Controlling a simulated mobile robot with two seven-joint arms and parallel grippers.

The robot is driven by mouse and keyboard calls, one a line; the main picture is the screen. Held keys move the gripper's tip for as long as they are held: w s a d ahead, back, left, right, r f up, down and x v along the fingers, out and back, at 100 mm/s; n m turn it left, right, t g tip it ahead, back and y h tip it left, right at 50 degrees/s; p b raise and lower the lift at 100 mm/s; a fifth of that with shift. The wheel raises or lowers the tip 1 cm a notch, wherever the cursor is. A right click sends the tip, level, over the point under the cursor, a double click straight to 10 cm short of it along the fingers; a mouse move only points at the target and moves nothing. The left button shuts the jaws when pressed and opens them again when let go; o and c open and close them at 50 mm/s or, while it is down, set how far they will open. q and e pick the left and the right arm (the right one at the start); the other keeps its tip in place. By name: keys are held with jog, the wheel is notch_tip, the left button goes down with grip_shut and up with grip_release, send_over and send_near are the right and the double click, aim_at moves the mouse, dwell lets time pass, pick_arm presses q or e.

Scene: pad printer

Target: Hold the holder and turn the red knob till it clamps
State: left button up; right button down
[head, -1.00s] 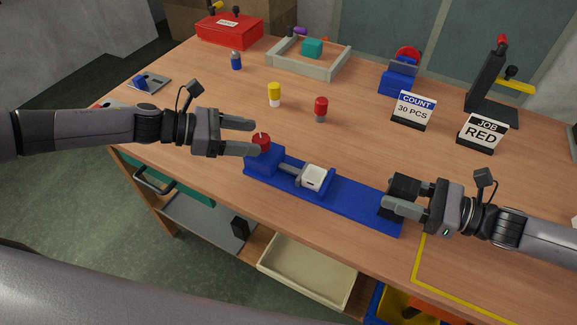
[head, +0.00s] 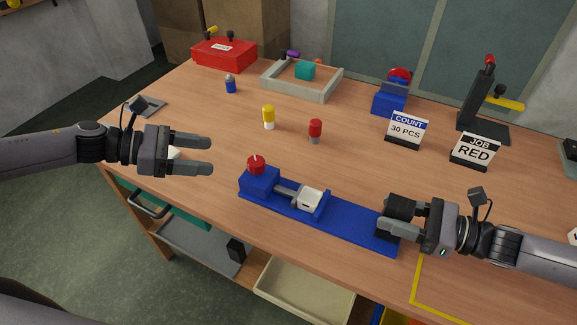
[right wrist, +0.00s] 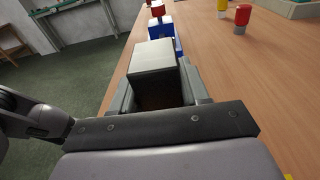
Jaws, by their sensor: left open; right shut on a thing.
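The blue holder (head: 345,222) lies along the front of the wooden table. Its raised block at the left end carries the red knob (head: 256,166), which has a pale mark on top. A white piece (head: 310,198) sits in the holder beside a grey rod. My left gripper (head: 212,156) is open and empty, to the left of the knob and apart from it. My right gripper (head: 384,222) is shut on the dark block at the holder's right end. The right wrist view shows this block (right wrist: 160,62) between the fingers, with the red knob (right wrist: 157,8) beyond.
Yellow (head: 269,115) and red (head: 315,130) bottles stand behind the holder. Signs reading COUNT 30 PCS (head: 407,130) and JOB RED (head: 474,151) stand at the right. A grey-framed tray (head: 300,90) and a red box (head: 224,55) are at the back.

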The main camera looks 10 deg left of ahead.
jog(key=shift+s+d+f, duration=0.1)
jog(key=shift+f, duration=0.3)
jog(key=shift+c, duration=2.4)
grip_release()
jog(key=shift+r, duration=0.15)
jog(key=v, duration=1.2)
